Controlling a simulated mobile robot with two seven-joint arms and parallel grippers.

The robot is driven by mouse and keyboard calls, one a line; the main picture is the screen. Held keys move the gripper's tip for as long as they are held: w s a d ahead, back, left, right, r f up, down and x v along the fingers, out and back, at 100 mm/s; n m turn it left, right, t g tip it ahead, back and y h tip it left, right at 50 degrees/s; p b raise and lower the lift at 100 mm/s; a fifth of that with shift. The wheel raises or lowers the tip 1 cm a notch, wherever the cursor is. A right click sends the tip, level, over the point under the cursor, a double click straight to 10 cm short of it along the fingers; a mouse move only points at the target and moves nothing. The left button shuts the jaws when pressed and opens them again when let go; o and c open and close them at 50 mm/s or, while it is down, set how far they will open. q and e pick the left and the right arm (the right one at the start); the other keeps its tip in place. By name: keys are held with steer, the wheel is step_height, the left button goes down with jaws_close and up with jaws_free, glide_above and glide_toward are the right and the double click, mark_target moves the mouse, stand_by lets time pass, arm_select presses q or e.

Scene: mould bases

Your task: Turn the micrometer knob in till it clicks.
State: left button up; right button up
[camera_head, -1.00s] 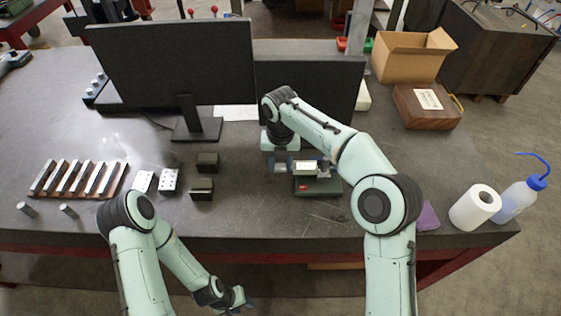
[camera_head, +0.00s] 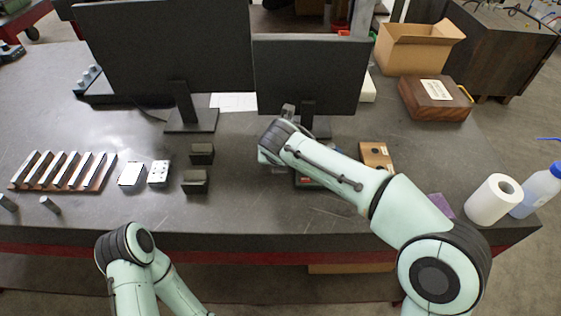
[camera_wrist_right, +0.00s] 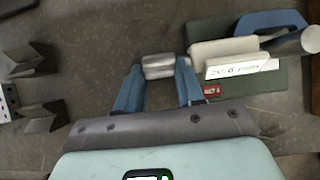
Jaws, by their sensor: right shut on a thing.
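The micrometer shows in the right wrist view. It has a blue frame (camera_wrist_right: 270,21), a pale grey sleeve (camera_wrist_right: 225,50) with a white readout label, and a silver knob (camera_wrist_right: 158,67) at its left end. It lies over a dark green stand (camera_wrist_right: 270,80) with a small red tag. My right gripper (camera_wrist_right: 158,84) has its two blue fingers on either side of the silver knob, shut on it. In the head view my right arm hides the gripper and most of the micrometer; only a bit of the stand (camera_head: 310,183) shows. My left gripper is out of view.
Dark V-blocks (camera_head: 195,181) and silver drilled blocks (camera_head: 158,173) stand left of the micrometer. A rack of bars (camera_head: 62,171) lies farther left. Monitors (camera_head: 308,78) stand behind. A small wooden piece (camera_head: 376,155) and a paper roll (camera_head: 493,199) are to the right.

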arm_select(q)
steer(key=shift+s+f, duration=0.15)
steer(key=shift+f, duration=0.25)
arm_select(e)
steer(key=shift+t, duration=0.3)
steer(key=o, duration=0.8)
steer(key=shift+c, duration=0.2)
steer(key=shift+s, duration=0.1)
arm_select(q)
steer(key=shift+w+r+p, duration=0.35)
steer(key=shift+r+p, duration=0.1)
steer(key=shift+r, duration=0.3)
arm_select(e)
steer(key=v, duration=1.3)
steer(key=shift+r, duration=0.25)
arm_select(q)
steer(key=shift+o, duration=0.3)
arm_select(e)
steer(key=shift+s, duration=0.1)
